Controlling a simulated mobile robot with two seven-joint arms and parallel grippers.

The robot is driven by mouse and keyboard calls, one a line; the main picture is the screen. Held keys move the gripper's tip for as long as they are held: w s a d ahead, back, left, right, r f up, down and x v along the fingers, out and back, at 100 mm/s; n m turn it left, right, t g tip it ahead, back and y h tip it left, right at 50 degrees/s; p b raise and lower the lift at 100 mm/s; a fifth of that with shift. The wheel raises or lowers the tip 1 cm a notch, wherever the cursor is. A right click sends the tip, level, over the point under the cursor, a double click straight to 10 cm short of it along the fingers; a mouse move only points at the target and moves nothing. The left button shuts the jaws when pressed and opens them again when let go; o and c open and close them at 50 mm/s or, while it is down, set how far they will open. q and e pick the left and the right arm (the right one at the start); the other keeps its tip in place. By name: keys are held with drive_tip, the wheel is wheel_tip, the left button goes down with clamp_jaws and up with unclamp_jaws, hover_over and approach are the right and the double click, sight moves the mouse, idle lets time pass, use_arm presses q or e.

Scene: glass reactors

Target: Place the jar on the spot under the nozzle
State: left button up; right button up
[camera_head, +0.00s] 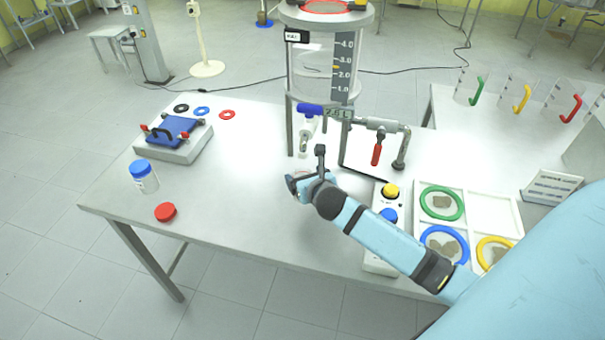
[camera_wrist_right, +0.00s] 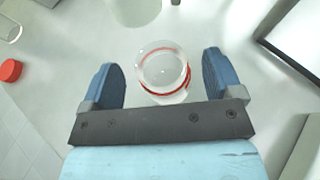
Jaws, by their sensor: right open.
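A clear open jar with a red ring (camera_wrist_right: 163,72) stands between the two blue fingers of my right gripper (camera_wrist_right: 163,85) in the right wrist view. The fingers are open, with a gap on each side of the jar. In the head view my right gripper (camera_head: 303,184) is low over the table and mostly hides the jar. The nozzle (camera_head: 304,146), with a blue handle, hangs under the glass reactor (camera_head: 318,70), just behind the gripper. I cannot make out the spot below it. My left gripper is not in view.
A blue-lidded jar (camera_head: 144,182) and a red lid (camera_head: 165,212) are on the left of the table. A box with a blue top (camera_head: 175,140) stands behind them. A button box (camera_head: 385,230) and a tray with coloured rings (camera_head: 480,205) are on the right.

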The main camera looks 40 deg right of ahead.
drive_tip(key=v, duration=0.9)
drive_tip(key=shift+s, duration=0.25)
drive_tip(key=shift+r, duration=0.1)
drive_tip(key=s+a+f+m+g+y, duration=0.15)
drive_tip(key=s+a+m+g, duration=0.3)
drive_tip(key=s+m, duration=0.9)
drive_tip(key=s+a+m+g+y, duration=0.2)
drive_tip(key=s+a+m+g, duration=0.5)
drive_tip(key=m, duration=1.1)
drive_tip(key=w+a+f+t+y+p, duration=0.2)
drive_tip(key=w+a+f+t+p, duration=0.1)
drive_tip(key=f+t, duration=0.6)
drive_tip(key=shift+w+f+n+p, duration=0.4)
drive_tip(key=shift+w+f+n, duration=0.05)
drive_tip(key=shift+w+f, duration=0.1)
